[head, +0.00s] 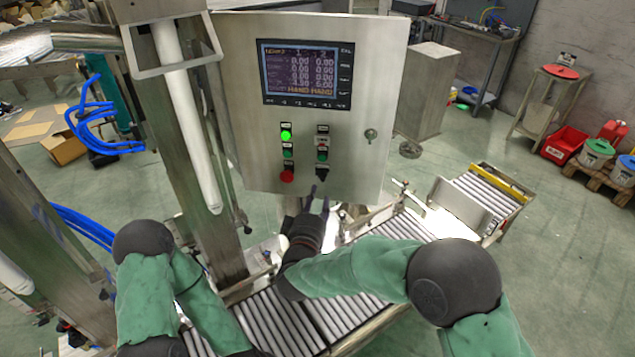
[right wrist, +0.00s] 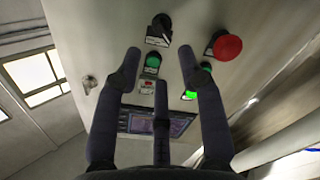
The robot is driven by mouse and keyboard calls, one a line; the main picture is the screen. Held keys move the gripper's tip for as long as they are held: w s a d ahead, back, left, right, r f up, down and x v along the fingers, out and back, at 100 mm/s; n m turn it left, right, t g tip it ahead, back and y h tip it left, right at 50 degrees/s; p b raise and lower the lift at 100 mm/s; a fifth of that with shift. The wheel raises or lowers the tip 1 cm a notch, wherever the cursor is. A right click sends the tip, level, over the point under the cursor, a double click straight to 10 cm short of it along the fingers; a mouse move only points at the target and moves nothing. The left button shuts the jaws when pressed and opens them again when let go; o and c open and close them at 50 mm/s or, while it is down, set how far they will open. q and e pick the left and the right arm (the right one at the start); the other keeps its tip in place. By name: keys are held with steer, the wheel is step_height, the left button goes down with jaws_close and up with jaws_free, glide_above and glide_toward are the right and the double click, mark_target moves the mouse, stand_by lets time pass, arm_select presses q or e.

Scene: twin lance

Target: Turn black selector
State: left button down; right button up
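The black selector (head: 321,173) sits low on the steel control panel (head: 377,95), under a small green button. My right gripper (head: 319,195) is just below the selector, with its fingers pointing up toward the panel. In the right wrist view the black selector (right wrist: 161,27) shows upside down, with its label beside it, beyond the spread fingertips of the gripper (right wrist: 163,53). The fingers are apart with nothing between them, and I see no contact with the selector. My left arm enters at the lower left of the head view; its gripper is out of view.
A red mushroom button (head: 287,175) sits left of the selector, under a lit green lamp (head: 286,135). The screen (head: 305,74) is above. A keyhole knob (head: 371,134) is to the right. A roller conveyor (head: 280,318) runs below the panel.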

mark_target(321, 178)
steer(key=w, duration=0.2)
steer(key=w+d, duration=0.1)
steer(key=w, duration=0.2)
steer(key=w+b, duration=0.1)
steer(key=w, duration=0.2)
steer(key=shift+w+d, duration=0.15)
steer(key=shift+d, duration=0.05)
steer(key=shift+c, duration=0.3)
jaws_close()
